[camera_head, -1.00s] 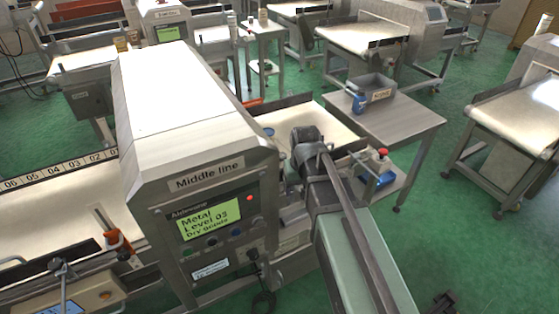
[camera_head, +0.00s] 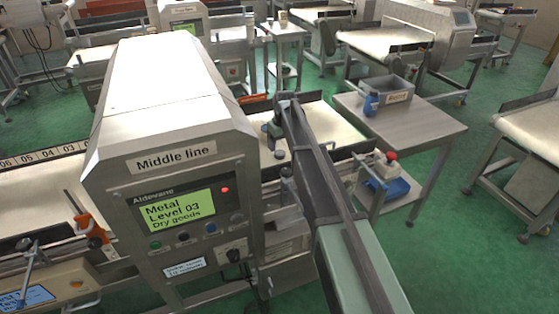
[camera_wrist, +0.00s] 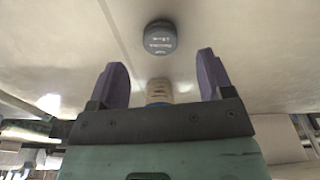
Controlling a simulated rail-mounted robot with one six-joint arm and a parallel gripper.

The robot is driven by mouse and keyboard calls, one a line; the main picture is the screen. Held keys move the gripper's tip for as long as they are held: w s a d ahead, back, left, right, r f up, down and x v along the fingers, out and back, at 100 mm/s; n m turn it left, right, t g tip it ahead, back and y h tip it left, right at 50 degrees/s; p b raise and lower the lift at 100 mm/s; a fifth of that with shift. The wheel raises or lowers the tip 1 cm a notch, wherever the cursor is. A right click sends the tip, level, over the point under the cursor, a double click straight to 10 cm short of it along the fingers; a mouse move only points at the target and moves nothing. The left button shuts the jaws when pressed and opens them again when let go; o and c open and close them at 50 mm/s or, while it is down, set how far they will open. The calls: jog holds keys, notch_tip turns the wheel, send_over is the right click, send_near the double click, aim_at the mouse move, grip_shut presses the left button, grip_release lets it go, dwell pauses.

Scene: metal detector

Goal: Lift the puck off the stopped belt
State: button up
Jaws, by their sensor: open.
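The puck is a dark grey-blue disc with pale lettering (camera_wrist: 160,38), lying on the pale belt (camera_wrist: 60,45) in the wrist view. My gripper (camera_wrist: 161,58) is open, with its two purple fingers spread. The puck shows just beyond the fingertips, roughly centred between them and not held. A small tan and bluish round object (camera_wrist: 158,92) shows between the fingers, partly hidden by the gripper body. In the head view a small dark disc, apparently the puck (camera_head: 279,154), lies on the outfeed belt (camera_head: 318,142), beside my arm. The arm mostly hides my gripper there.
The metal detector (camera_head: 165,110) labelled "Middle line" stands left of my arm. Its screen (camera_head: 175,211) reads "Metal Level 03 Dry goods", with a red light lit. A steel table (camera_head: 420,130) with a grey bin (camera_head: 393,92) and blue item (camera_head: 370,104) stands to the right.

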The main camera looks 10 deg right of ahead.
aim_at(279, 153)
jog(key=f+b, duration=0.4)
jog(key=f, duration=0.1)
jog(key=shift+w+a+f+b, duration=0.1)
jog(key=shift+w+a+b, duration=0.1)
jog(key=shift+w+b, duration=0.2)
jog(key=shift+r, duration=0.2)
jog(key=shift+c, duration=0.2)
jog(key=c, duration=1)
jog(key=shift+p, duration=0.3)
notch_tip(279, 153, up, 20)
jog(key=p, duration=2)
